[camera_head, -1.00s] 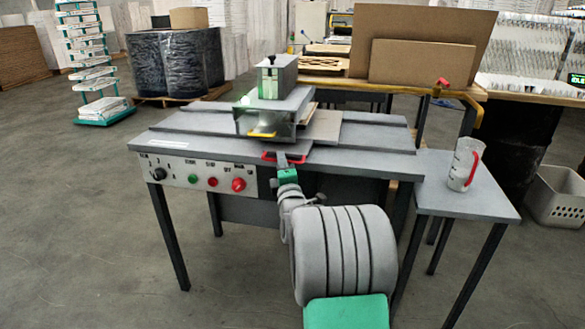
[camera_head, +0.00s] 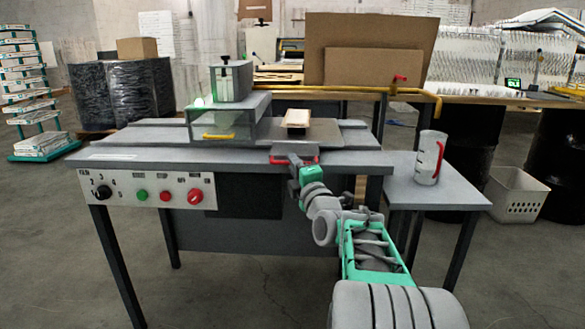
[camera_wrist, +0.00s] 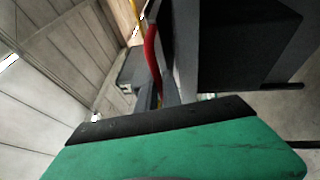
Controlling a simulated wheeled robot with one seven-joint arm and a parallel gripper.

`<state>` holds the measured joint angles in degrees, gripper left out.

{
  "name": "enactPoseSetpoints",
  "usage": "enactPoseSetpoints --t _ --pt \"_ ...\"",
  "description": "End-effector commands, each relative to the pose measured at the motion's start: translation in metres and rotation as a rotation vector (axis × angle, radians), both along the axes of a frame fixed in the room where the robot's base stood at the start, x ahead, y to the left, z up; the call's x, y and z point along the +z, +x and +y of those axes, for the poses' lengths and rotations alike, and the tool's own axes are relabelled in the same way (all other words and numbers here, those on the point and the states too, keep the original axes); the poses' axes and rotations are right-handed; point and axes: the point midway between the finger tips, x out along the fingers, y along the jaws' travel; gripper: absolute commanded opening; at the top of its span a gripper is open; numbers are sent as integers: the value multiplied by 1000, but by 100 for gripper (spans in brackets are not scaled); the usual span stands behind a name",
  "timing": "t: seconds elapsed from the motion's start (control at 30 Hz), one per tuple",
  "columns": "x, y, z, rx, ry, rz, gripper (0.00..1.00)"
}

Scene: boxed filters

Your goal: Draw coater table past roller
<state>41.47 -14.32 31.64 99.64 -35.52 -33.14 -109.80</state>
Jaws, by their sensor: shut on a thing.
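The coating machine (camera_head: 120,155) is a grey bench with a box-shaped roller housing (camera_head: 200,128) on top, a yellow bar handle (camera_head: 219,136) at its front and a clear-sided hopper (camera_head: 231,82) above. The roller itself is hidden. The coater table (camera_head: 345,130) is a flat grey plate right of the housing, with a red handle (camera_head: 310,160) at its front edge. My gripper (camera_head: 293,162) is shut on the red handle; the handle also shows in the wrist view (camera_wrist: 152,50).
A control panel (camera_head: 150,194) with a knob and buttons faces front. A side table (camera_head: 440,190) at right carries a jug (camera_head: 428,158) with a red handle. A white basket (camera_head: 515,195) stands on the floor beyond. Open floor lies in front and left.

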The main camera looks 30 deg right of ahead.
Motion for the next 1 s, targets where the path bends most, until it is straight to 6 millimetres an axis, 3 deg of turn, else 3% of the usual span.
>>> enactPoseSetpoints --t 0.17,0.2,0.43,0.67,0.77,1.0 --pt "3 -1 -3 -7 -4 -5 0" --pt "3 -1 -3 -7 -5 -5 13" --pt "2 0 -2 -4 -3 -4 31" --pt "2 -1 -1 -4 -2 -3 31" --pt "1 -9 0 -4 -2 -3 31" --pt "-8 -55 9 -8 -2 -3 31"
